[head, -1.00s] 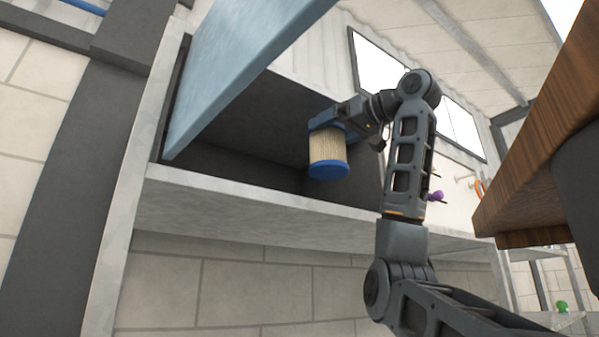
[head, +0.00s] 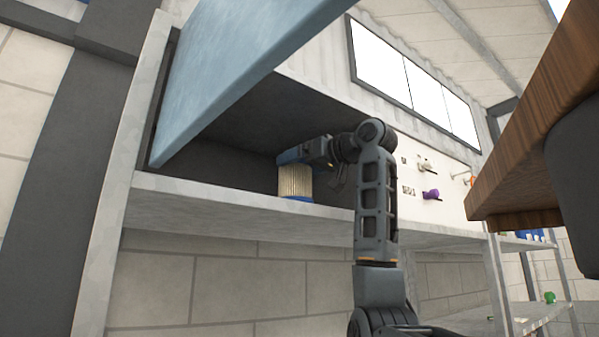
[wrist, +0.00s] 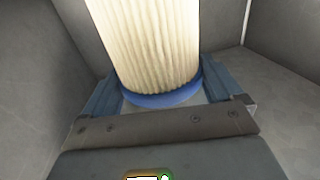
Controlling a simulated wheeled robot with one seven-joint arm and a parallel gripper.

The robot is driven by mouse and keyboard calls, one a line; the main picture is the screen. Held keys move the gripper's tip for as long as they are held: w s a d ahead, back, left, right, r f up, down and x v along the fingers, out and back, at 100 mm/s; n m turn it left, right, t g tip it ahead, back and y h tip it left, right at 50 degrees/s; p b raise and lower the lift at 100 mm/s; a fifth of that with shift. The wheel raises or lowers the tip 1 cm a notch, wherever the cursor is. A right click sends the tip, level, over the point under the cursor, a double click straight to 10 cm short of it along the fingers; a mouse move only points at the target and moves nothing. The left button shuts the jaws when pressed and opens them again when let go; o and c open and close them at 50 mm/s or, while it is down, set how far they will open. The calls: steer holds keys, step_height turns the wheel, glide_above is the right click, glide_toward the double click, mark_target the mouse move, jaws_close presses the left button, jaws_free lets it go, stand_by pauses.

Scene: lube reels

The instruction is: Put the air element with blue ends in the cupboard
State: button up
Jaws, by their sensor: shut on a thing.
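The air element (head: 295,182) is a cream pleated cylinder with blue ends. In the wrist view the element (wrist: 150,45) runs away from my gripper (wrist: 165,108), with the near blue end between the fingers. The cupboard's blue door (head: 225,75) is swung up and open.
The cupboard's grey interior is bare around the element, with free room to its left. A wooden slab (head: 530,150) juts in at the right. A white panel with a purple knob (head: 431,194) is right of my arm. Shelving (head: 525,245) stands at lower right.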

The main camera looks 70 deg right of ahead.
mark_target(299, 177)
steer(key=shift+f, duration=0.65)
steer(key=shift+w+d+f+p, duration=0.1)
steer(key=shift+w+f+p, duration=0.05)
steer(key=shift+f+p, duration=0.25)
steer(key=shift+f, duration=0.25)
steer(key=shift+d+f+b, duration=0.1)
steer(key=shift+f+b, duration=0.4)
steer(key=shift+f, duration=0.15)
steer(key=o, duration=0.8)
steer(key=shift+f, duration=0.1)
steer(key=shift+r, duration=0.5)
steer(key=b+v, duration=0.1)
steer(key=v, duration=0.3)
steer(key=b+v, duration=0.1)
steer(key=v, duration=0.3)
steer(key=r+b+v, duration=0.1)
steer(key=v, duration=0.3)
